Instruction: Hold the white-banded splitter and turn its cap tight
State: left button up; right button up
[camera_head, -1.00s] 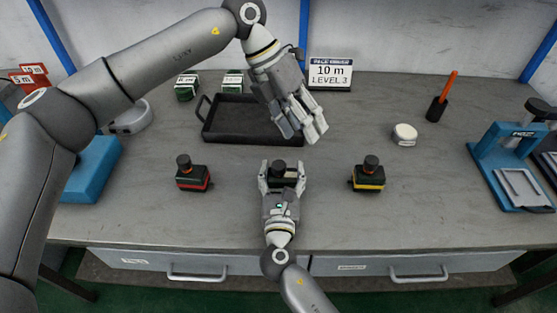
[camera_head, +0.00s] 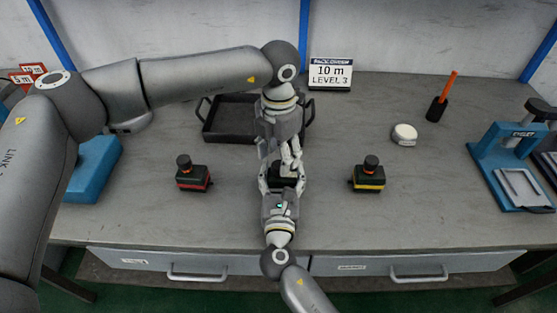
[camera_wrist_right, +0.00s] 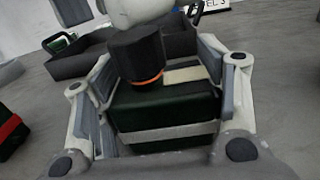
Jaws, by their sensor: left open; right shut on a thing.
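The white-banded splitter (camera_wrist_right: 170,108) fills the middle of the right wrist view, a dark box with a pale band round its lower part. Its black cap (camera_wrist_right: 136,54) stands on top above an orange ring. My right gripper (camera_head: 283,185) is shut on the splitter's sides, its fingers on both flanks in the wrist view. My left gripper (camera_head: 290,166) is open and points down just above the splitter. It hides the cap in the head view, and I cannot tell whether it touches it. A pale part of it shows at the top of the wrist view.
A red-banded splitter (camera_head: 193,174) stands to the left and a yellow-banded one (camera_head: 368,175) to the right. A black tray (camera_head: 228,137) lies behind. A white round item (camera_head: 404,135), an orange-handled tool (camera_head: 443,96) and a blue press (camera_head: 510,155) are right. Bench between them is clear.

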pick_arm(q)
jog(key=shift+f, duration=1.3)
jog(key=c, duration=1)
